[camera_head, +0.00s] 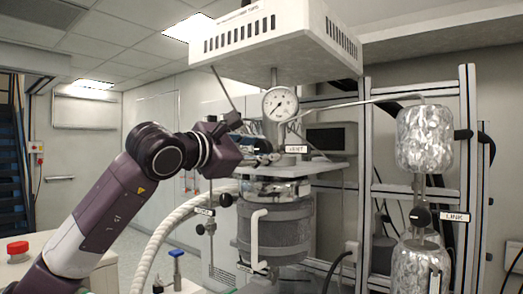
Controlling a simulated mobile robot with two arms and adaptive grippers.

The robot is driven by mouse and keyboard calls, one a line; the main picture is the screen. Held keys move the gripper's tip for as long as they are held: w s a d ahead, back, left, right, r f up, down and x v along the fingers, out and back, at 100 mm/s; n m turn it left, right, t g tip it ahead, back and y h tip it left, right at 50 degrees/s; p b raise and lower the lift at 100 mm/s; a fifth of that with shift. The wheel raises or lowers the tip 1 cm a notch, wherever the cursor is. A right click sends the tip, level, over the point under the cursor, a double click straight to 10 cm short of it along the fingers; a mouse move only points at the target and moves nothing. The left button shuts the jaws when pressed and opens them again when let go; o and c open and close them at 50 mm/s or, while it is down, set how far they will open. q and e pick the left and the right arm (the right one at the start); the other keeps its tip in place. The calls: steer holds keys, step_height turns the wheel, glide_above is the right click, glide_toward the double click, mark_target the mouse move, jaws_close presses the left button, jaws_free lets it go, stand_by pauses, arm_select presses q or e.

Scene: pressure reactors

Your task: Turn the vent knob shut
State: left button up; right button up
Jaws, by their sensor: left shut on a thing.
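My left gripper (262,152) reaches in from the left to the valve fittings on top of the reactor vessel (274,232). It is shut at the vent knob, just left of the VENT label (296,149). The fingers and fittings overlap, so the knob is mostly hidden and its turn angle cannot be read. A round pressure gauge (280,104) stands just above the gripper. My right gripper is not in view.
A white vented housing (275,42) hangs over the reactor. Another black knob (420,217) sits by the LINK label (455,217) on the right, near foil-wrapped vessels (424,138). A thick white hose (168,235) curves below my left arm. A red-capped item (18,248) is far left.

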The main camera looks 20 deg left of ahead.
arm_select(q)
steer(key=shift+c, duration=0.2)
steer(key=o, duration=1.2)
steer(key=shift+s, duration=0.1)
steer(key=v, duration=1.2)
